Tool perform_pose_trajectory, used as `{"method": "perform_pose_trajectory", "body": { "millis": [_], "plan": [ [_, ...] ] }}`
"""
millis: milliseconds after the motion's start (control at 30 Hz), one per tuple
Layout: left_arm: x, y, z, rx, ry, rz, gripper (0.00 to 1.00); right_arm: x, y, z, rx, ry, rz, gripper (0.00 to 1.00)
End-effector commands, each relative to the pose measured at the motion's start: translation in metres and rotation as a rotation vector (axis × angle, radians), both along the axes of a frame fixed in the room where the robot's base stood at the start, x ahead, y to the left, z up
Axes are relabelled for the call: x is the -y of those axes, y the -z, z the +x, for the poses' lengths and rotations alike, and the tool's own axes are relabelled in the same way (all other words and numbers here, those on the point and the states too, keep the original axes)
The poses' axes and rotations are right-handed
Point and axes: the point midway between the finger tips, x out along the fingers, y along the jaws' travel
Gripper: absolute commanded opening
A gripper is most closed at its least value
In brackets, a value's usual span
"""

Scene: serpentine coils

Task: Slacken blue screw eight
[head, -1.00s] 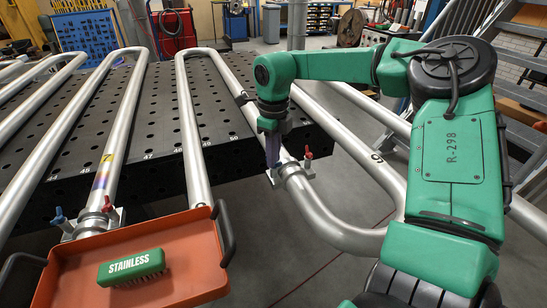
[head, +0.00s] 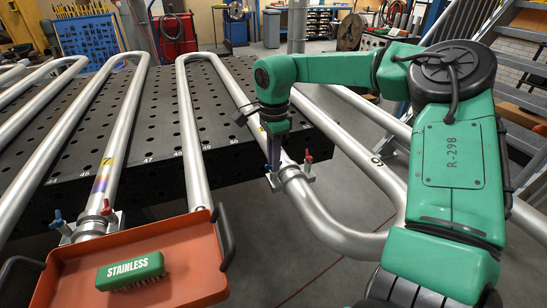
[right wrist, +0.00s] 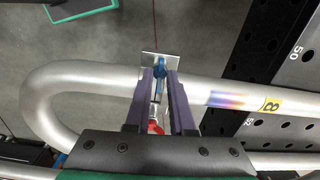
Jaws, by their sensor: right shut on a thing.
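My right gripper (head: 273,163) reaches down to the clamp (head: 292,172) on the pipe bend at the table's front edge. In the right wrist view its two purple fingers (right wrist: 160,78) are shut on the blue screw (right wrist: 160,70). In the head view the fingers mostly hide the blue screw. My left gripper is not in view.
An orange tray (head: 190,240) with a green STAINLESS brush (head: 130,270) is at the lower left. Another clamp (head: 90,225) with a blue and a red screw sits behind it on pipe 7. Silver pipe coils cross the black perforated table (head: 165,110). Grey floor is open at right.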

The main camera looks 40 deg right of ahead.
Motion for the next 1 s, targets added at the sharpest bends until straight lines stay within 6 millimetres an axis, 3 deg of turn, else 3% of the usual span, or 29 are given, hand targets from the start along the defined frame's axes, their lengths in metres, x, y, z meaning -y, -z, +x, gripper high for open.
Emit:
{"method": "perform_pose_trajectory", "body": {
  "millis": [1000],
  "plan": [
    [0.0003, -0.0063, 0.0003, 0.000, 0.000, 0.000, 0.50, 0.0000, 0.0041, -0.0029, -0.012, -0.963, 0.004, 0.00]
  ]
}}
